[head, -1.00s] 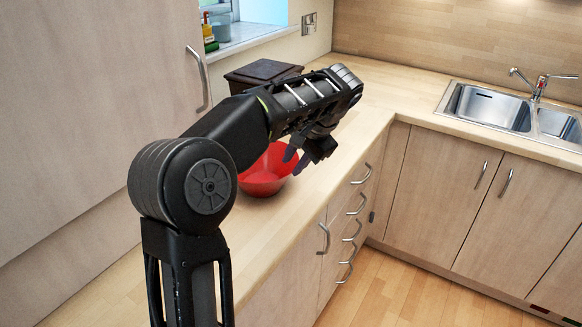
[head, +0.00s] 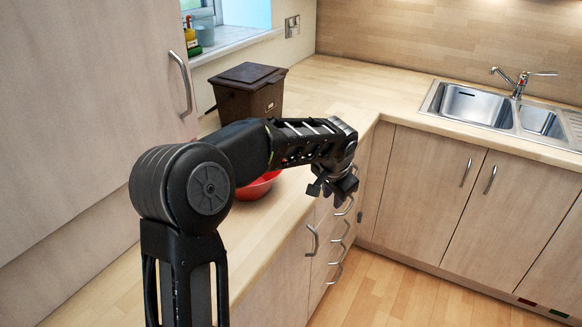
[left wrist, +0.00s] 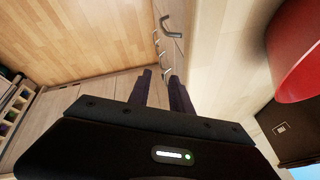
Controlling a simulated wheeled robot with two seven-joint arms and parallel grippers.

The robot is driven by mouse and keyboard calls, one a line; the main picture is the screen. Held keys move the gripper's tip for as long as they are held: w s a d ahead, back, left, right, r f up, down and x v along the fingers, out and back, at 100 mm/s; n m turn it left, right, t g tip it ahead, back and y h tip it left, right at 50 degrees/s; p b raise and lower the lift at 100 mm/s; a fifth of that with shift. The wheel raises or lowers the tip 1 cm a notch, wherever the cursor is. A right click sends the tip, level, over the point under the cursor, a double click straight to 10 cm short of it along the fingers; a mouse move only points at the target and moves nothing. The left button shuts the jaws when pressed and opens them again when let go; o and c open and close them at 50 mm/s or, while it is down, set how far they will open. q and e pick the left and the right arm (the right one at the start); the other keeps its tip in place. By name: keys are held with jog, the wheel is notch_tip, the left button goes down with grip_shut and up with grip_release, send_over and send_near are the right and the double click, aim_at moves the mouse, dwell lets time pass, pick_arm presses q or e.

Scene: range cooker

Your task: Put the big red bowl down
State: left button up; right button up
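The big red bowl (head: 258,187) sits upright on the wooden counter, partly hidden behind my left arm in the head view. Its red side also shows at the right edge of the left wrist view (left wrist: 300,52). My left gripper (head: 330,190) is apart from the bowl, to its right, by the counter's front edge above the drawers. In the left wrist view its two fingers (left wrist: 160,77) stand apart with nothing between them. My right gripper is in neither view.
A dark brown lidded box (head: 248,92) stands on the counter behind the bowl. Drawer handles (head: 337,251) stick out below the counter edge. A steel sink (head: 478,104) with a tap is at the right. The corner counter is clear.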

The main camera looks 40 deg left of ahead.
pick_arm(q)
jog(key=s+d+f+n+h, duration=0.1)
jog(key=s+d+f+h, duration=0.25)
jog(key=d+f, duration=0.75)
jog(key=s+d+f+n+h, duration=0.15)
jog(key=s+d+f, duration=0.35)
jog(key=d+f, duration=0.5)
jog(key=s+d+f+g, duration=0.1)
jog(key=s+f, duration=0.3)
jog(key=s, duration=0.4)
jog(key=s+d+f+n+g, duration=0.1)
jog(key=s+d+f, duration=0.1)
jog(key=s+f, duration=0.3)
jog(key=s+d+f+n+g+h, duration=0.1)
jog(key=s+f, duration=0.4)
jog(key=s, duration=0.6)
jog(key=shift+d+f+g, duration=0.15)
jog(key=shift+d+g, duration=0.15)
jog(key=shift+d, duration=0.1)
jog(key=shift+w+n, duration=0.1)
jog(key=shift+n, duration=0.15)
